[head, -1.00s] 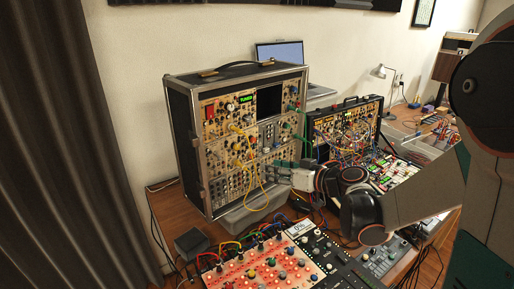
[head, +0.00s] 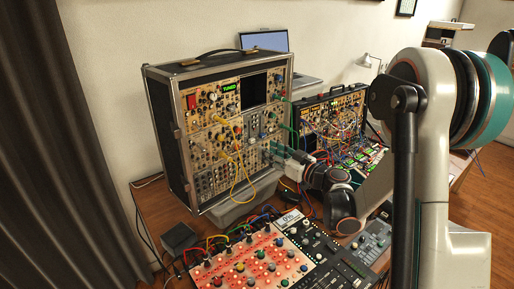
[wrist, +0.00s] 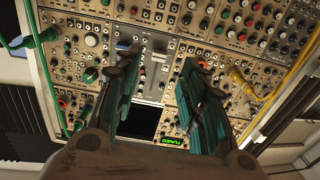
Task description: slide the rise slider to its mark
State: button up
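A grey slider panel (wrist: 153,72) sits in the synth case, between my fingers in the wrist view, which shows the case upside down. It has upright slots with pale slider caps. I cannot read its labels, so I cannot tell which slider is rise or where its mark is. My gripper (wrist: 160,62) is open, with teal-padded fingers on either side of the panel and nothing visible between them. In the head view my gripper (head: 277,152) is at the right front of the tall synth case (head: 163,125). Whether a fingertip touches the panel is unclear.
Yellow cables (wrist: 238,80) hang at the right and green cables (wrist: 47,75) at the left in the wrist view. A green "TUNED" display (head: 231,87) is lit. A red-lit mixer (head: 250,262) lies below; a smaller patched synth (head: 335,120) stands to the right.

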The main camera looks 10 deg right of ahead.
aim_at(251, 140)
jog(key=b+x, duration=0.1)
jog(key=x, duration=0.5)
jog(key=shift+w+a, duration=0.2)
jog(key=shift+w, duration=0.05)
grip_shut()
